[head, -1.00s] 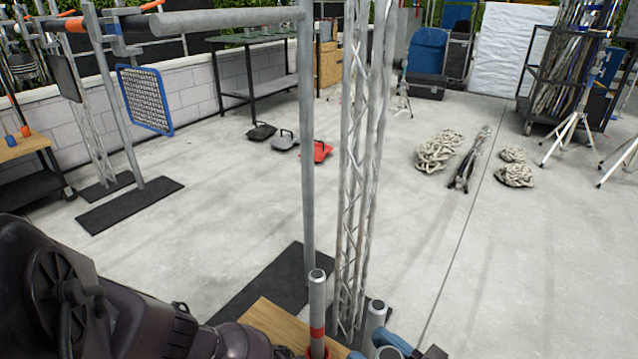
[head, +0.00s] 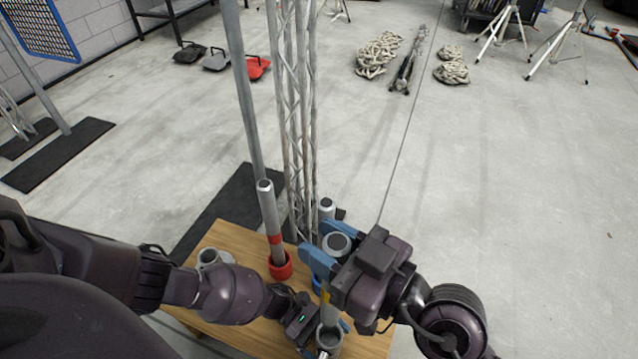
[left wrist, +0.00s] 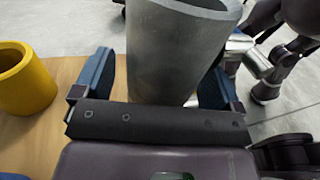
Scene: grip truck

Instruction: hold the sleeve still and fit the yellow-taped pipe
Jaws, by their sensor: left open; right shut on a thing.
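The yellow-taped pipe (head: 325,300) is grey with a yellow band and stands nearly upright in the head view. My right gripper (head: 331,244) is shut on its upper part. The pipe's lower end is at the mouth of the grey sleeve (head: 329,341); I cannot tell whether it is inside. My left gripper (head: 325,340) is open around the sleeve. In the left wrist view the hollow sleeve (left wrist: 175,55) stands between the blue fingers of that gripper (left wrist: 160,72), with a gap showing on the left side.
On the wooden table (head: 225,236), a red-taped pipe (head: 268,210) stands in a red holder (head: 281,265). A grey holder (head: 208,257) is at the left. A yellow holder (left wrist: 25,80) shows in the wrist view. A truss tower (head: 297,120) rises behind the table.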

